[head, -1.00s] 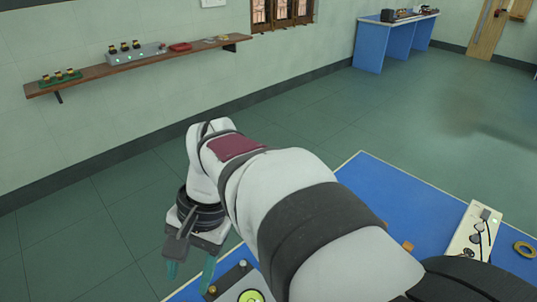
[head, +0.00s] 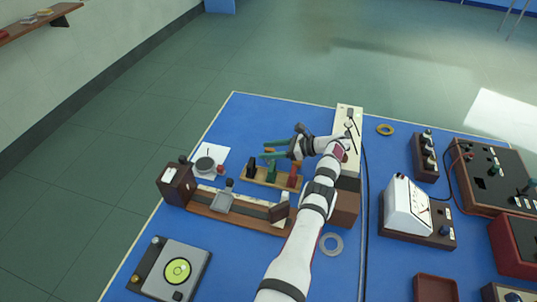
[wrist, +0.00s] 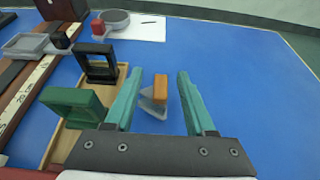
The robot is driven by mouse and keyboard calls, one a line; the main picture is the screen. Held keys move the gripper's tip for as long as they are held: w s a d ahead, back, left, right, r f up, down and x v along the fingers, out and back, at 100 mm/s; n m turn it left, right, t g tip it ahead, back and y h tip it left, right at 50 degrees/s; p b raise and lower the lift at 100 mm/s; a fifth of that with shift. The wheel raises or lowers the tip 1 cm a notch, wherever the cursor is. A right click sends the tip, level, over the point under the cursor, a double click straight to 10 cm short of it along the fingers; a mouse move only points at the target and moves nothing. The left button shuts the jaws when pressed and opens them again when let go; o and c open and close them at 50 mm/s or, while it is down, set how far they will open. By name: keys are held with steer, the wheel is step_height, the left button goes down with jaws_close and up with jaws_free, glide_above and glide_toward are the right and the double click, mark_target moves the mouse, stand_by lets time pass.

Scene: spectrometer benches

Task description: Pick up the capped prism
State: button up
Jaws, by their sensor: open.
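The capped prism (wrist: 160,96) shows in the wrist view as a small grey wedge with an orange-brown top, on the blue tabletop. It appears between my gripper's two teal fingers, nearer the left one. I cannot tell how far below the fingertips it is. My gripper (wrist: 172,77) is open and empty, with no contact seen. In the head view my gripper (head: 267,149) is over the table behind the wooden tray, its fingers pointing left.
A wooden tray (wrist: 58,145) with a green holder (wrist: 72,107) and a black frame (wrist: 99,62) lies close left of my fingers. A long scaled bench (head: 240,214) is in front of it. Blue table (wrist: 250,80) to the right is clear.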

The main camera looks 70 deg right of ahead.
steer(key=shift+w+f, duration=0.2)
steer(key=shift+w, duration=0.25)
jaws_close()
